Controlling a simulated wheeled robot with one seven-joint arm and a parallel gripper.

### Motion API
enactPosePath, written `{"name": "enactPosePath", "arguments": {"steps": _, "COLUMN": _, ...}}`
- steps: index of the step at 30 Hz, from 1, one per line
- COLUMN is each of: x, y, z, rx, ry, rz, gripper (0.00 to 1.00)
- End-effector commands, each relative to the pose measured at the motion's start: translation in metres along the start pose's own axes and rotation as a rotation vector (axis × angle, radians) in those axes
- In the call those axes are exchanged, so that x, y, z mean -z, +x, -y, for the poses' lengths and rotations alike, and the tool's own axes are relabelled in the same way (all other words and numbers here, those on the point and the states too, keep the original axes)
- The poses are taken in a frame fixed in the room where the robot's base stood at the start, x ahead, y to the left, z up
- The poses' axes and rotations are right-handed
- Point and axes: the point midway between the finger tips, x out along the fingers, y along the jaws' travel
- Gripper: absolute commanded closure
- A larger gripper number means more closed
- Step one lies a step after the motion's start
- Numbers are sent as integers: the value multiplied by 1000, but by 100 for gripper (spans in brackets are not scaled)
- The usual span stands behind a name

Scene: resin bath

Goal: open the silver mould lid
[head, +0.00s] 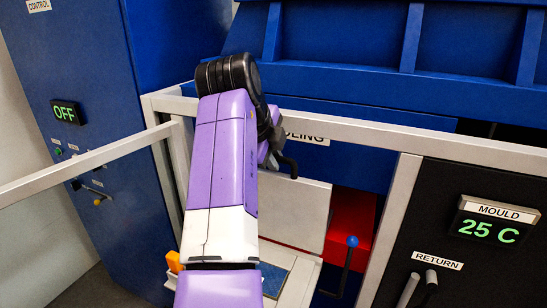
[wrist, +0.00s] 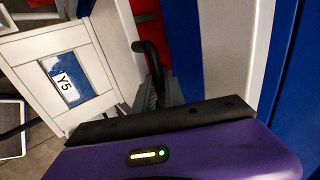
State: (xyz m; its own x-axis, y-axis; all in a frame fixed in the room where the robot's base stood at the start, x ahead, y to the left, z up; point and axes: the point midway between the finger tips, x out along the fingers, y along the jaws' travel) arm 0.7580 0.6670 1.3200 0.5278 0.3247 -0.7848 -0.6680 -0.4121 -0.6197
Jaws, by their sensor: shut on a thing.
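A pale silver-grey panel (head: 296,212), which looks like the mould lid, stands nearly upright below the blue machine, partly hidden by my arm. A black bent handle (head: 287,163) shows at its upper edge. In the wrist view the handle (wrist: 146,52) rises from between the fingers of my gripper (wrist: 158,92). My gripper is shut on this handle. In the head view my purple and white arm hides most of my gripper.
A pale rail frame (head: 400,134) crosses in front of the blue machine (head: 360,45). A blue-knobbed lever (head: 347,265) stands right of the panel, before a red part (head: 352,222). A black panel (head: 480,265) reads MOULD 25 C. A white Y5 box (wrist: 30,58) is at left.

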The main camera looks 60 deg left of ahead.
Motion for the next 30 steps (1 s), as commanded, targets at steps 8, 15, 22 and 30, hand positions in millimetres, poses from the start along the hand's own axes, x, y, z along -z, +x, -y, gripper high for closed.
{"name": "enactPosePath", "arguments": {"steps": 8, "x": 0, "y": 4, "z": -5, "rx": -11, "ry": -3, "rz": -3, "gripper": 64}}
{"name": "enactPosePath", "arguments": {"steps": 15, "x": 0, "y": 5, "z": -5, "rx": -12, "ry": -3, "rz": -3, "gripper": 64}}
{"name": "enactPosePath", "arguments": {"steps": 22, "x": -1, "y": -10, "z": -5, "rx": -7, "ry": -2, "rz": -2, "gripper": 64}}
{"name": "enactPosePath", "arguments": {"steps": 30, "x": 0, "y": -57, "z": -1, "rx": 2, "ry": 1, "rz": 0, "gripper": 64}}
